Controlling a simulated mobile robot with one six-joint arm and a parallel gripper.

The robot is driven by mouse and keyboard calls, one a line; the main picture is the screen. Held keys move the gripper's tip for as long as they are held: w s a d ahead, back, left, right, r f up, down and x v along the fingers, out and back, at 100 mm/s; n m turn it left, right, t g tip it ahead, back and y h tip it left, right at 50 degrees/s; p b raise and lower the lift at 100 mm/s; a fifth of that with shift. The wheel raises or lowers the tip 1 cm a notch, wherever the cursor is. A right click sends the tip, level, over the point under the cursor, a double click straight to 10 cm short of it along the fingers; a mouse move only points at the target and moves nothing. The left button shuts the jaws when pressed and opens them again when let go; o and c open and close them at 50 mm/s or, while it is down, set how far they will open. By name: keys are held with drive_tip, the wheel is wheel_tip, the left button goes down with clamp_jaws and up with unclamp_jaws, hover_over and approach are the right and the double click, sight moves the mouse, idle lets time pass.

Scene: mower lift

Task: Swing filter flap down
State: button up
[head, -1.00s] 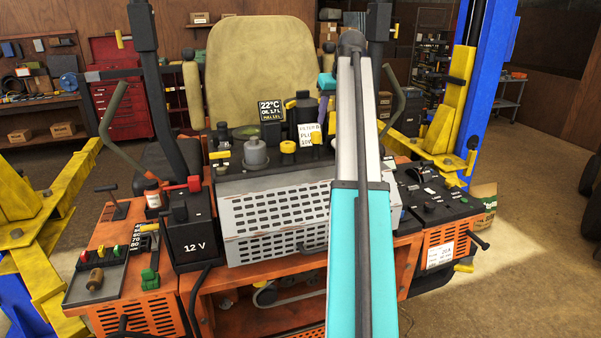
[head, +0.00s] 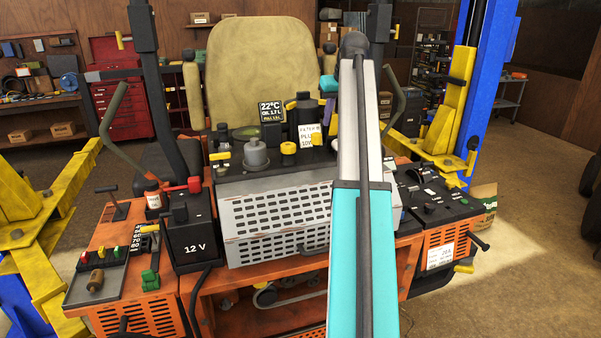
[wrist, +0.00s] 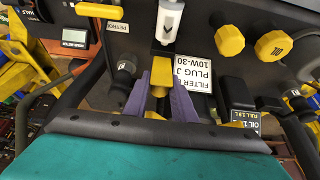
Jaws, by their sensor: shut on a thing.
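In the wrist view my gripper (wrist: 160,78) has its two purple fingers closed around a small yellow handle (wrist: 158,91). A black piece (wrist: 163,50) lies just beyond the fingertips; I cannot tell if it is the filter flap or how it joins the handle. A white label reading FILTER PLUG 10W-30 (wrist: 195,75) is beside the right finger. In the head view a bit of a purple finger (head: 328,110) shows left of my arm, by the dark filter bottle (head: 303,108) with its white label. The rest of the gripper and the held part are hidden behind my arm.
Yellow caps (wrist: 230,39) stand close to the gripper. The grey perforated cover (head: 275,215) and black 12 V battery (head: 190,232) are in front of the deck. The seat (head: 260,70) is behind. Yellow lift arms (head: 45,210) flank the mower.

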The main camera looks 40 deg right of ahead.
drive_tip(key=shift+s+a+r, duration=0.1)
drive_tip(key=shift+s+a, duration=0.05)
drive_tip(key=shift+s, duration=0.25)
drive_tip(key=shift+s, duration=0.15)
drive_tip(key=shift+s+a+f, duration=0.15)
drive_tip(key=shift+s+a, duration=0.1)
drive_tip(key=shift+s, duration=0.25)
drive_tip(key=shift+s+a+f, duration=0.15)
drive_tip(key=shift+s+a, duration=0.05)
drive_tip(key=shift+s, duration=0.4)
drive_tip(key=shift+s+a+f, duration=0.35)
drive_tip(key=shift+s+f, duration=0.25)
drive_tip(key=shift+s, duration=0.15)
